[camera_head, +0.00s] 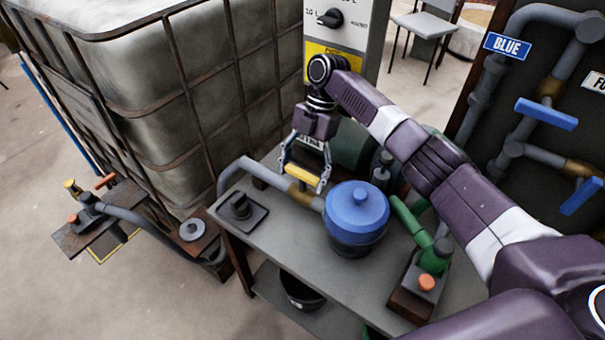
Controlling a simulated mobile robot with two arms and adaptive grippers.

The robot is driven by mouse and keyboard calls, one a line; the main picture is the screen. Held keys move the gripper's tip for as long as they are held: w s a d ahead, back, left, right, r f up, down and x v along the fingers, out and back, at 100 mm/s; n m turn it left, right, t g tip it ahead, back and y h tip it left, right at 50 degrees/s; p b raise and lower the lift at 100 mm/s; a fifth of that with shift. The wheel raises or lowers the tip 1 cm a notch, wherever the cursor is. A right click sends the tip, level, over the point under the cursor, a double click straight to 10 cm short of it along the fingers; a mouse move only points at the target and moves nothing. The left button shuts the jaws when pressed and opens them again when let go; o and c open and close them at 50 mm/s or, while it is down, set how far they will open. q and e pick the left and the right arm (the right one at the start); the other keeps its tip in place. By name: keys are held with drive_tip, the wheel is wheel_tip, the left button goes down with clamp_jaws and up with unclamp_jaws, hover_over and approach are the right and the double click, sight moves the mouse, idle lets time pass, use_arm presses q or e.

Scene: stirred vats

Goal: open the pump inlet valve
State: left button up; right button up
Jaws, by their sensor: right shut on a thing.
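The pump inlet valve has a yellow handle (302,174) above a brass body (299,195) on a grey pipe (266,176). The pipe runs along the bench top to the blue-lidded pot (357,212). The handle looks roughly in line with the pipe. My right gripper (304,177) reaches down from above and is shut on the yellow handle, with a finger at each end of it. The fingers partly hide the handle's ends. My left gripper is not in view.
A large caged tank (180,90) stands close at the left. A control panel (343,35) with a black knob is behind the bench (285,225). Blue-handled valves (546,113) are on the right wall.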

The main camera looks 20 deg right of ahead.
drive_tip(key=o, duration=1.2)
drive_tip(key=shift+c, duration=0.2)
